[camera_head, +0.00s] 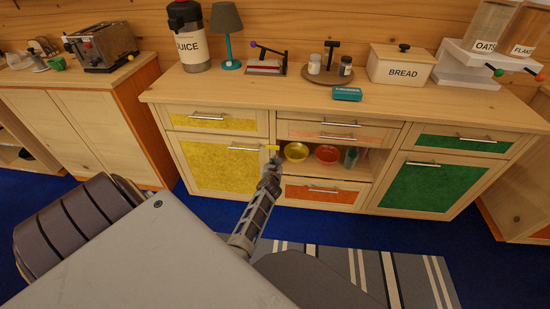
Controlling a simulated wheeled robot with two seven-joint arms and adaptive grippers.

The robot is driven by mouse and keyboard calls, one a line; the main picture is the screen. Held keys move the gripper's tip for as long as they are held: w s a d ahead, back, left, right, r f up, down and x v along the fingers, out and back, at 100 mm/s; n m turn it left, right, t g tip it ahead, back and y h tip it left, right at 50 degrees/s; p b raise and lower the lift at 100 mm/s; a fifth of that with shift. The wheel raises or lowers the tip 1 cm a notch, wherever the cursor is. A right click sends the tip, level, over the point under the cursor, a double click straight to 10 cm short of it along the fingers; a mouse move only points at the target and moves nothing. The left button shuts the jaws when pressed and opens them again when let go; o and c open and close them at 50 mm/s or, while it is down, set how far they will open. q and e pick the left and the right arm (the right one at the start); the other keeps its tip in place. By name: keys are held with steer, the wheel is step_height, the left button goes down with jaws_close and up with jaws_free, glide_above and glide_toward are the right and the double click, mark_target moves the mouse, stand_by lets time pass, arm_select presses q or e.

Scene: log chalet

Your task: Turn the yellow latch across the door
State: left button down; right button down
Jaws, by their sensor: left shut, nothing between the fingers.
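The yellow latch (272,147) is a small bar at the upper right edge of the yellow door (215,168). It looks roughly level, by the post between the door and the open shelf. The door is shut, with a metal bar handle (248,149) near its top. My left gripper (272,164) is just below the latch, in front of the door's right edge. It is shut and empty. I cannot tell whether its tips touch the latch. My right gripper is not in view.
A yellow bowl (296,151) and a red bowl (327,154) stand on the open shelf right of the latch. A yellow drawer (214,120) is above the door, an orange drawer (318,194) below the shelf. Blue floor and a striped rug (400,275) lie in front.

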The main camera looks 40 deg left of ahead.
arm_select(q)
steer(key=shift+s+d+r, duration=0.1)
steer(key=shift+s+d, duration=0.25)
steer(key=shift+s, duration=0.1)
stand_by(0.5)
